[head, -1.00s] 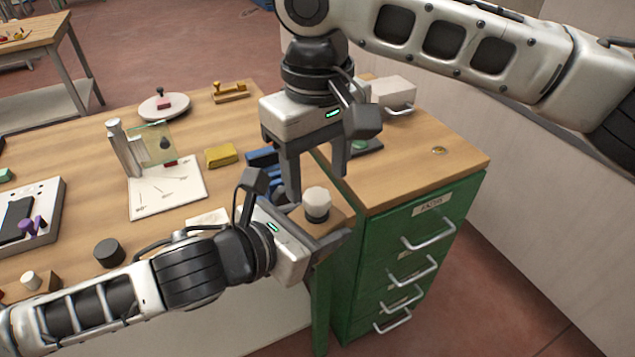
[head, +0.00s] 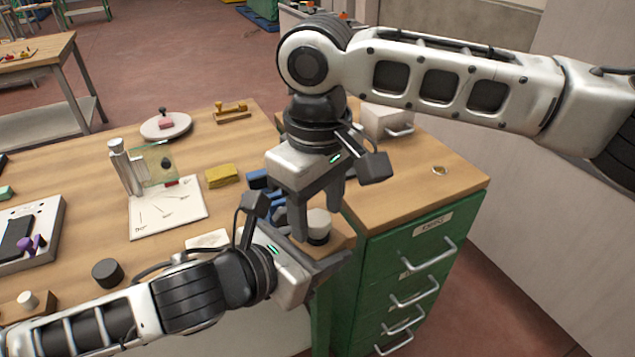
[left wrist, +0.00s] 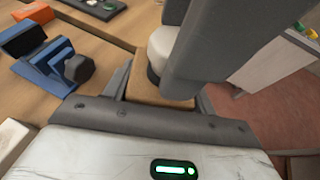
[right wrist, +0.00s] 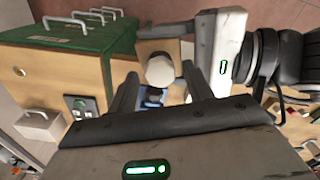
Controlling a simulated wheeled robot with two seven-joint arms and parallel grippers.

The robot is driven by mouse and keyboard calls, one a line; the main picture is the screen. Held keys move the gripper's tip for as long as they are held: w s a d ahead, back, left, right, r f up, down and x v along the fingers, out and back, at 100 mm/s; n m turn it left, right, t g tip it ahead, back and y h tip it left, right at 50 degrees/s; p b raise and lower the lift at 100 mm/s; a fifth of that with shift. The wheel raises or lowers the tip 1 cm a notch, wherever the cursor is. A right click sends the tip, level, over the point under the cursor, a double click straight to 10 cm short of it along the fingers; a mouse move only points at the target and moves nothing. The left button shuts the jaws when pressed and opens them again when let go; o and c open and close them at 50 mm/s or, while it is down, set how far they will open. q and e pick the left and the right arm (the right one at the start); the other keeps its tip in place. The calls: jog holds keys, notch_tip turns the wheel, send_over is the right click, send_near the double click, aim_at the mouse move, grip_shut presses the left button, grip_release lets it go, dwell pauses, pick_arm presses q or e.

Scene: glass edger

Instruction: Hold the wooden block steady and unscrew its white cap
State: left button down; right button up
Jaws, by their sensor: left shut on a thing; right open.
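The wooden block (head: 342,236) is at the table's right end, beside the green cabinet; it also shows in the left wrist view (left wrist: 150,92). My left gripper (head: 335,262) is shut on the block from the near side. The white cap (head: 319,220) stands on top of the block above a dark collar. In the right wrist view the cap (right wrist: 160,71) lies between the spread fingers. My right gripper (head: 316,222) points down over the cap, open, with its fingers on either side. One finger partly hides the cap in the head view; I cannot tell if they touch.
The green drawer cabinet (head: 410,260) stands right of the block, with a white box (head: 385,121) on top. Blue pieces (head: 262,182) and a yellow block (head: 222,175) lie left of my right gripper. A dark cylinder (head: 108,273) stands near my left arm.

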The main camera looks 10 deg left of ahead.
jog(key=shift+f, duration=0.45)
jog(key=c, duration=1)
jog(key=n, duration=0.4)
jog(key=shift+n, duration=0.4)
jog(key=o, duration=1.1)
jog(key=shift+r, duration=0.15)
